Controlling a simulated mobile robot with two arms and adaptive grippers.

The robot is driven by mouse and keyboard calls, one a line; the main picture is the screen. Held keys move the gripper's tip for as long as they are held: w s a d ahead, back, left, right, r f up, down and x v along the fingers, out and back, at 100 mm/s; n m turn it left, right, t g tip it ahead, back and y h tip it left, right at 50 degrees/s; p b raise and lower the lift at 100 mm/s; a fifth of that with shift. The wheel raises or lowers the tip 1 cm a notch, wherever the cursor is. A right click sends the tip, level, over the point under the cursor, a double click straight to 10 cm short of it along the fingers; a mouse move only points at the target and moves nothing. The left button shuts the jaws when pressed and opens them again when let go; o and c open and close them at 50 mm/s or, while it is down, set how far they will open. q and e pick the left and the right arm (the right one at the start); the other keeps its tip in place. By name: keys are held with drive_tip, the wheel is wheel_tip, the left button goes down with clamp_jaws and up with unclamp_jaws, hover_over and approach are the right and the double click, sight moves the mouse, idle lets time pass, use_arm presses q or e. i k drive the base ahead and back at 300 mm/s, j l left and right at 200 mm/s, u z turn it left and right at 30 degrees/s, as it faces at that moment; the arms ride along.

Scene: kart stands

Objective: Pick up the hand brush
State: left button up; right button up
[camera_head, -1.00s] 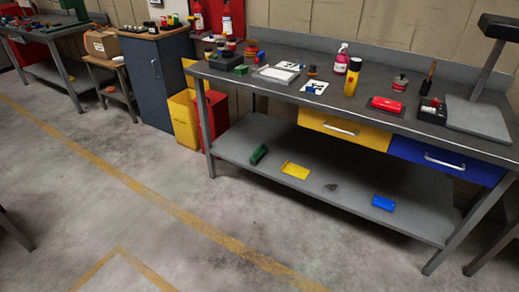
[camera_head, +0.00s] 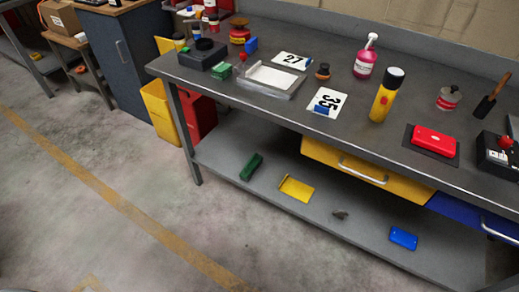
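A dark upright tool with a brown wooden handle (camera_head: 487,103) stands near the right end of the bench top, and it looks most like a hand brush. It is too small to see bristles clearly. A small round dark piece with a wooden knob (camera_head: 322,71) sits near the middle of the bench and may also be a brush. A green block-like item (camera_head: 251,167) lies on the lower shelf, and I cannot tell what it is. Neither of my grippers is in view.
The grey bench top (camera_head: 340,75) also holds a pink spray bottle (camera_head: 366,60), a yellow torch-like cylinder (camera_head: 386,97), a red case (camera_head: 433,141) and number cards. Yellow (camera_head: 159,110) and red (camera_head: 199,115) bins stand at its left. The floor in front is clear.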

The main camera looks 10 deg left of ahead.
sight(250, 168)
drive_tip(key=i+j+z, duration=0.1)
drive_tip(key=i+j, duration=0.55)
drive_tip(key=j, duration=0.15)
drive_tip(key=i+j+z, duration=0.15)
drive_tip(key=i+j, duration=0.2)
drive_tip(key=j, duration=0.1)
